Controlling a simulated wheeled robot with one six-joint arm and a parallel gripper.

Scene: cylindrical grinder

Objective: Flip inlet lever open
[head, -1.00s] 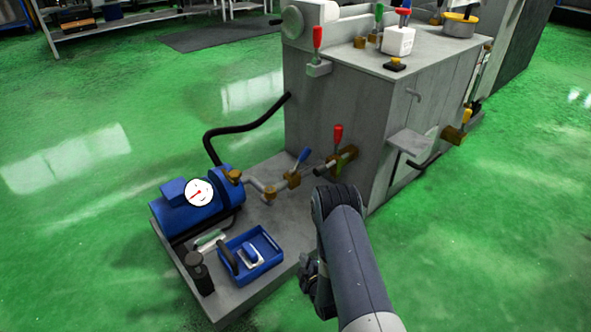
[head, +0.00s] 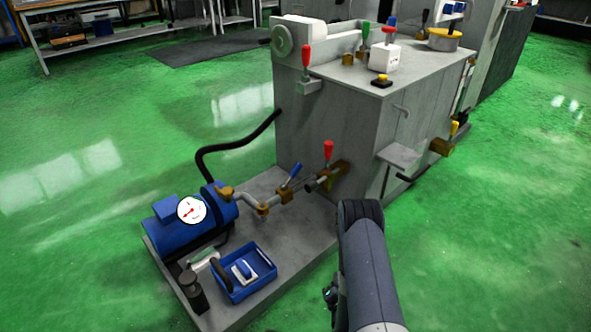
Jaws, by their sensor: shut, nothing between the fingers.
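A pipe runs from the blue pump (head: 185,235) to the side of the grey machine (head: 325,120). It carries a valve with a blue lever (head: 291,174), tilted up to the right. Nearer the machine wall is a valve with a red lever (head: 328,150), standing upright. Another red lever (head: 306,56) stands upright higher on the machine's corner, and a yellow lever (head: 454,129) is on its right side. No label shows which lever is the inlet one. My arm comes up from the bottom right, apart from all levers. My gripper's fingers do not show; they are hidden or out of frame.
A blue tray (head: 243,273) and a dark cylinder (head: 190,291) stand on the base plate before the pump. A black hose (head: 235,144) arches to the machine. A grey shelf (head: 399,156) juts from its right side. Green floor is clear left and right.

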